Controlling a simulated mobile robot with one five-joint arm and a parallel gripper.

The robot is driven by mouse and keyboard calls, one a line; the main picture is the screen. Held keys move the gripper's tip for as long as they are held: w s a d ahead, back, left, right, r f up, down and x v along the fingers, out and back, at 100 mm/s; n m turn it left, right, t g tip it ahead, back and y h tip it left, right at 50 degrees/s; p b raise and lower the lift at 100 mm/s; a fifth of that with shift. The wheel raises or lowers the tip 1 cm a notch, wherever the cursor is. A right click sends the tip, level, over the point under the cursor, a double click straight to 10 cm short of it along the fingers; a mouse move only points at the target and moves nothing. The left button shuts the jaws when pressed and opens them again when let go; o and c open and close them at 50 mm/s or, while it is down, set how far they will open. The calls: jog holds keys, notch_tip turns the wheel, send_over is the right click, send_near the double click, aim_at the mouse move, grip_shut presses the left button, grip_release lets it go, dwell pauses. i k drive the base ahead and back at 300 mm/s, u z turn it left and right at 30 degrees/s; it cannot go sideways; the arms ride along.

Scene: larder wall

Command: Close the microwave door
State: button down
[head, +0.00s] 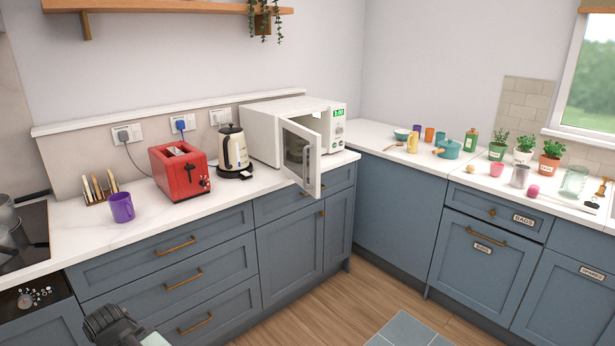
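The white microwave (277,133) stands on the left counter near the corner. Its door (301,158) stands open, swung out past the counter's front edge, with its handle on the outer side. A green display lights up on its right-hand panel. My gripper (101,326) is dark and shows at the bottom left, low in front of the drawers and well apart from the microwave. Its fingertips are too unclear to tell whether they are open or shut.
A cream kettle (233,150) stands just left of the microwave, then a red toaster (179,170), a purple mug (121,207) and a rack (99,188). The right counter holds a teal pot (448,149), plants and jars.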

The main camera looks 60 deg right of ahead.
aim_at(294, 137)
jog(key=i, duration=0.95)
jog(key=u, duration=0.05)
